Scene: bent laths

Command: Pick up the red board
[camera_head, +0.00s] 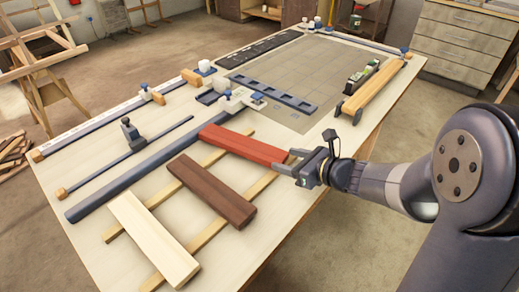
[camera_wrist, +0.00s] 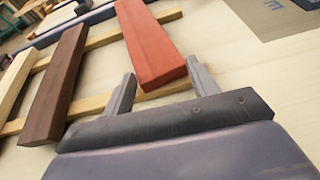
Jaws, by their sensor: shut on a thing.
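The red board (camera_head: 243,144) lies across two pale wooden strips on the workbench, at the right end of a row of three boards. It also shows in the wrist view (camera_wrist: 150,42), running away from me between my fingers. My gripper (camera_head: 292,161) is at its near right end, shut on it, with one finger on each side of the end in the wrist view (camera_wrist: 163,80). I cannot tell whether the board has any gap to the strips below.
A dark brown board (camera_head: 212,189) and a cream board (camera_head: 152,238) lie left of the red one. A long blue-grey bar (camera_head: 150,168) and clamps lie behind. A grey cutting mat (camera_head: 300,80) and a small wooden bench (camera_head: 374,88) are farther back.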

